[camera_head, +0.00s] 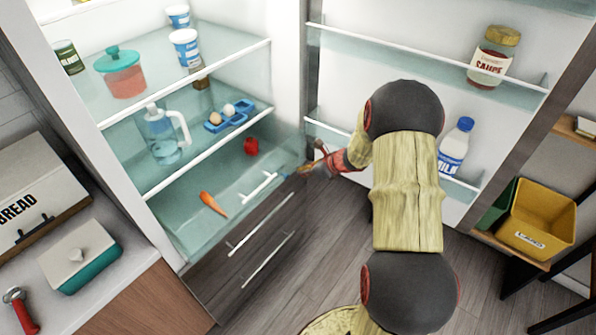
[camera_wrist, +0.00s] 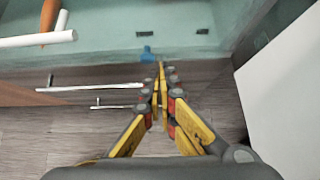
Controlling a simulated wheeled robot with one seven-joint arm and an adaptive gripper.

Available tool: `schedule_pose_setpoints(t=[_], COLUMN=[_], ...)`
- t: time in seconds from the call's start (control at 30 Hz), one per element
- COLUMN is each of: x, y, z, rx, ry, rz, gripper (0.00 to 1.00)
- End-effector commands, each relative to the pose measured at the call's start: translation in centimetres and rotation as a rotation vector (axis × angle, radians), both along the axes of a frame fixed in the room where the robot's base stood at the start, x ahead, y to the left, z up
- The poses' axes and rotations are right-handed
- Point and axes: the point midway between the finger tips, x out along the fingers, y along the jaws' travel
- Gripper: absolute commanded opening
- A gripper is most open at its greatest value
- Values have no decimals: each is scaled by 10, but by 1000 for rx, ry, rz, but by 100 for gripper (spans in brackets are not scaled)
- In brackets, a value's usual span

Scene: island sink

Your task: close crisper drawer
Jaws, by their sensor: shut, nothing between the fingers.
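The clear crisper drawer sits at the bottom of the open fridge, with a white bar handle (camera_head: 259,187) on its front. In the wrist view the handle (camera_wrist: 35,41) is at the upper left. A carrot (camera_head: 213,205) shows through the clear drawer area, and in the wrist view (camera_wrist: 47,20) it is behind the handle. I cannot tell how far out the drawer is. My gripper (camera_head: 303,170) is shut and empty, near the right end of the fridge's bottom front edge, to the right of the handle. In the wrist view its fingertips (camera_wrist: 161,70) meet before the dark lower front.
Dark lower drawers with long handles (camera_head: 260,225) lie below. The fridge door with a sauce jar (camera_head: 490,58) and milk bottle (camera_head: 455,146) stands open at right. A counter with a bread box (camera_head: 35,190) is at left. Shelves above hold a jug (camera_head: 163,135) and eggs.

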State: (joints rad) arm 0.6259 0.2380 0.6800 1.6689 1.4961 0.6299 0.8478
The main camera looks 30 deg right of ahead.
Motion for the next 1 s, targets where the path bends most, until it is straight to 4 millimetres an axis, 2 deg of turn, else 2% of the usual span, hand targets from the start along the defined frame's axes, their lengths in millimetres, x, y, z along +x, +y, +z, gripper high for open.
schedule_pose_setpoints(t=[0.03,0.2,0.4,0.53,0.8,0.9,1.0], x=[-7,-32,-51,-58,-80,-82,-76], y=[-5,-14,-21,-21,26,35,37], z=[19,44,63,68,76,74,67], rx=[-3,-4,-4,-3,-3,-3,-1], ry=[-7,-7,-6,-5,-7,-4,-5], rz=[-4,-3,-1,0,2,1,0], gripper=[0,0,0,0,0,0,0])
